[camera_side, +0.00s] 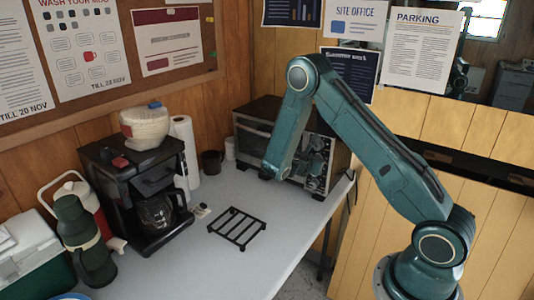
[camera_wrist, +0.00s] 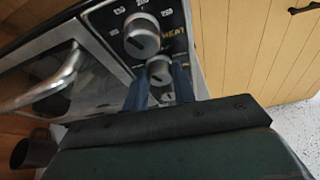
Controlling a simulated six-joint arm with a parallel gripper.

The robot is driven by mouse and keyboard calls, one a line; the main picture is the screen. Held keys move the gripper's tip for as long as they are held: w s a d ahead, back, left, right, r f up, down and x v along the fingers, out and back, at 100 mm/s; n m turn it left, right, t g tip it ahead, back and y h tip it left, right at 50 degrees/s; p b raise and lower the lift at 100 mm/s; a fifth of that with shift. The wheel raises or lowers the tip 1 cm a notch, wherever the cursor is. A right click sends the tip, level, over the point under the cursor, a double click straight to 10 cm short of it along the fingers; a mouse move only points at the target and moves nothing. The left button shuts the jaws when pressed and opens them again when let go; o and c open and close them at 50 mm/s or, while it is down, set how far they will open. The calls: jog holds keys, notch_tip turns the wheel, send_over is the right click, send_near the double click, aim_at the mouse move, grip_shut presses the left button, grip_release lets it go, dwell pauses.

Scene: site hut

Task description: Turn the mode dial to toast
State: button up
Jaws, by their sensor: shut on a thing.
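The toaster oven (camera_side: 262,136) stands at the far end of the table, its front facing my arm. In the wrist view its dark control panel (camera_wrist: 107,20) carries a column of silver dials. The upper dial (camera_wrist: 142,36) has numbers around it and the word HEAT beside it. My gripper (camera_wrist: 160,78) is shut on the middle dial (camera_wrist: 159,69), one blue finger on each side. That dial's labels are hidden or too blurred to read, so I cannot tell its setting. A lower dial (camera_wrist: 167,97) shows partly between the fingers. In the side view my arm covers part of the oven front.
The oven's door handle (camera_wrist: 48,82) juts out beside the panel. A black wire rack (camera_side: 237,228) lies on the table. A coffee maker (camera_side: 118,190), a green flask (camera_side: 84,240) and a paper towel roll (camera_side: 187,150) stand at left. A dark mug (camera_side: 212,162) is beside the oven.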

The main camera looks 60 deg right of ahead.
jog(key=shift+m+t, duration=0.3)
jog(key=m, duration=0.1)
jog(key=m+t, duration=0.1)
jog(key=shift+s+f+m+t, duration=0.1)
jog(key=shift+s+m+t, duration=0.1)
jog(key=shift+m+t, duration=0.1)
jog(key=shift+s+f+m+t+h, duration=0.1)
jog(key=shift+m+t+h, duration=0.4)
jog(key=shift+m+t, duration=1)
jog(key=shift+m+g, duration=0.3)
jog(key=shift+m, duration=0.1)
jog(key=o, duration=1)
jog(key=shift+a, duration=0.1)
jog(key=v, duration=1.3)
jog(key=shift+a, duration=0.3)
